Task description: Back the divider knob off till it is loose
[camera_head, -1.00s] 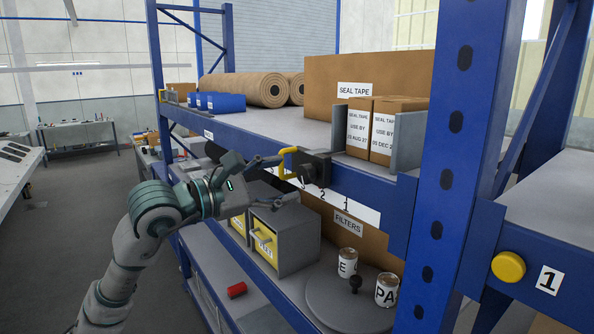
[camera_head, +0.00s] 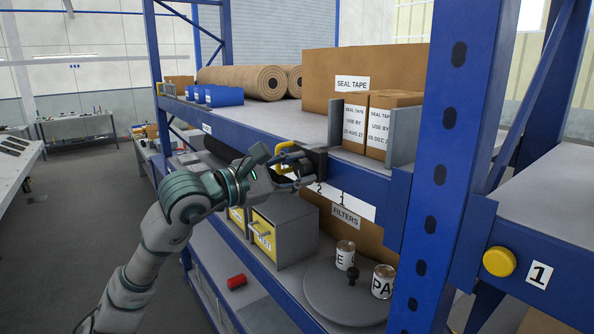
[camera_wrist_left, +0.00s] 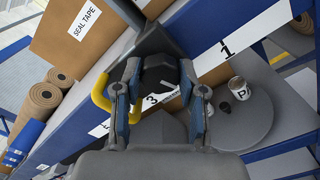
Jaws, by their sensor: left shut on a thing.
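The black divider knob (camera_wrist_left: 158,72) sits on the blue front beam of the shelf, above a white strip with numbers. My left gripper (camera_wrist_left: 158,92) has a finger on each side of the knob and is shut on it. In the head view my left gripper (camera_head: 296,167) is at the beam and hides most of the knob. A yellow bent handle (camera_wrist_left: 103,92) stands beside the knob, and it also shows in the head view (camera_head: 284,152). A grey upright divider plate (camera_head: 336,122) stands on the shelf behind, beside the seal tape boxes (camera_head: 367,125). My right gripper is out of view.
Below the beam are a grey drawer box with a yellow front (camera_head: 262,235), a round grey turntable (camera_head: 345,298) with two labelled cans, and a red cylinder (camera_head: 237,282). A blue rack post (camera_head: 437,190) with a yellow button (camera_head: 499,262) stands to the right.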

